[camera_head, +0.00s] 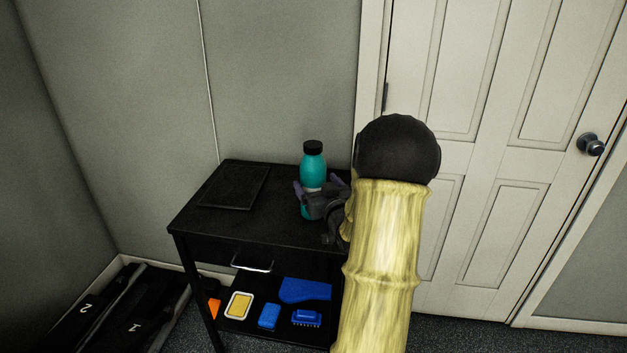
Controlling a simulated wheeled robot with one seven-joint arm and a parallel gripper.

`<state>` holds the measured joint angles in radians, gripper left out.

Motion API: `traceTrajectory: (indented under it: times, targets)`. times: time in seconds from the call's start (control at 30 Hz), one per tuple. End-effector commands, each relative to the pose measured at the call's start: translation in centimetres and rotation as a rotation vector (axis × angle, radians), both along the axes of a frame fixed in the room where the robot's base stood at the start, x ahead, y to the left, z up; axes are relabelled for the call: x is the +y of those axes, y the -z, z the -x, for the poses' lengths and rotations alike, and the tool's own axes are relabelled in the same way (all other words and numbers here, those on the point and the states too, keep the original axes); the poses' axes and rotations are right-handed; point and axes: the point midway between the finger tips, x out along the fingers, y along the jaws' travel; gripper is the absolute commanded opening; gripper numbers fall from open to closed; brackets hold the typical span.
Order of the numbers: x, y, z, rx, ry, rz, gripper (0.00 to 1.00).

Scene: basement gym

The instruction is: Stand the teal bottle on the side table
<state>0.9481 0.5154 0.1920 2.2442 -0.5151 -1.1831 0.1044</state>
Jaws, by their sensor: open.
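The teal bottle (313,170) with a black cap stands upright at the back right of the black side table's top (225,222). Its lower part is partly hidden by my gripper. My gripper (308,192) is open, with its fingers on either side of the bottle at about mid-height. I cannot tell whether the fingers touch it. My arm comes in from the lower right and covers the table's right side. The bottle's base appears to be on the tabletop, though the gripper hides part of it.
A flat dark tray (235,187) lies at the table's back left. The lower shelf holds a yellow sponge (239,305), blue brushes (306,318) and an orange item (214,308). Numbered black cases (125,318) lie on the floor at left. A white door (480,150) stands at right.

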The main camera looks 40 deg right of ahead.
Motion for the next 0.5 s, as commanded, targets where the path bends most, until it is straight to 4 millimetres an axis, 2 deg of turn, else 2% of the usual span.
traceTrajectory:
  times: [0.3,0.5]
  targets:
    - [1.9,0.0,6.1,0.001,0.002,-0.001,0.83]
    - [2.6,0.0,8.2,0.001,0.0,0.0,0.83]
